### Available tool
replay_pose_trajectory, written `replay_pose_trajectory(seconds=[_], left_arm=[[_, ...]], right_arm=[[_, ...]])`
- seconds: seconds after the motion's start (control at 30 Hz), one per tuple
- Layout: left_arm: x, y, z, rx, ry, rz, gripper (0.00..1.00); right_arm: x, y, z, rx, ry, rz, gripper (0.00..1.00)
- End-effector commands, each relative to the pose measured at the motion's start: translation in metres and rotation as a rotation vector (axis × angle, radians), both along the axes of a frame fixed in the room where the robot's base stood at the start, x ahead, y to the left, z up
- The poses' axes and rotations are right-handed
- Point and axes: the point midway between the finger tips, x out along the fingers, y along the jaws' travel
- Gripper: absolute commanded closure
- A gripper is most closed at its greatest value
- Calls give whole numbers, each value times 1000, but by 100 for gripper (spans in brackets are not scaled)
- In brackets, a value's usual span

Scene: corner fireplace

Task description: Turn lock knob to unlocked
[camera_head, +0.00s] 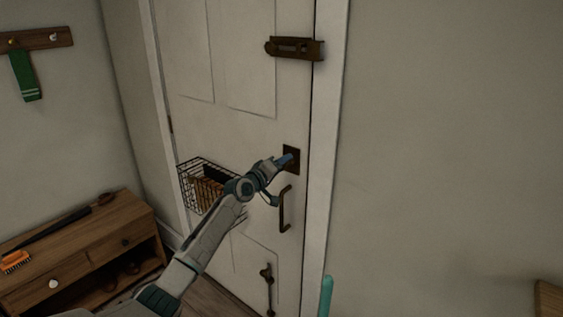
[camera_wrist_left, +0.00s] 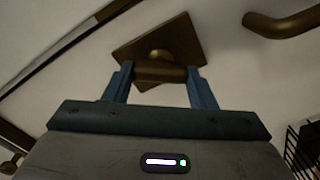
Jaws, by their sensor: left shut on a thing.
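The lock knob (camera_wrist_left: 160,73) is a brown bar-shaped turn piece on a square brown plate (camera_wrist_left: 190,35). In the head view the plate (camera_head: 293,165) is on the white door above the pull handle (camera_head: 285,209). My left gripper (camera_wrist_left: 161,82) has its two blue fingers on either end of the knob and is shut on it. In the head view my left gripper (camera_head: 284,160) reaches the plate and hides the knob. In the wrist view the knob lies roughly level between the fingers, while the plate looks tilted. My right gripper is not in view.
A brown latch (camera_head: 294,48) sits higher on the door (camera_head: 240,120). A wire basket (camera_head: 188,182) hangs on the door close to my left forearm. A low wooden bench (camera_head: 85,245) stands at the left. The wall on the right is bare.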

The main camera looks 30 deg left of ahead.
Motion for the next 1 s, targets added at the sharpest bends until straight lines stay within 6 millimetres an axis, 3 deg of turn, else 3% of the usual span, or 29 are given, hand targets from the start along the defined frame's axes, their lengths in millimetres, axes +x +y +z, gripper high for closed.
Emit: replay_pose_trajectory(seconds=[0.5, 1.0], left_arm=[[0, 1, 0, -430, 35, 1, 72], [0, 1, -2, -584, 45, 1, 72]], right_arm=[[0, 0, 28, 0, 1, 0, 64], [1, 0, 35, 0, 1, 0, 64]])
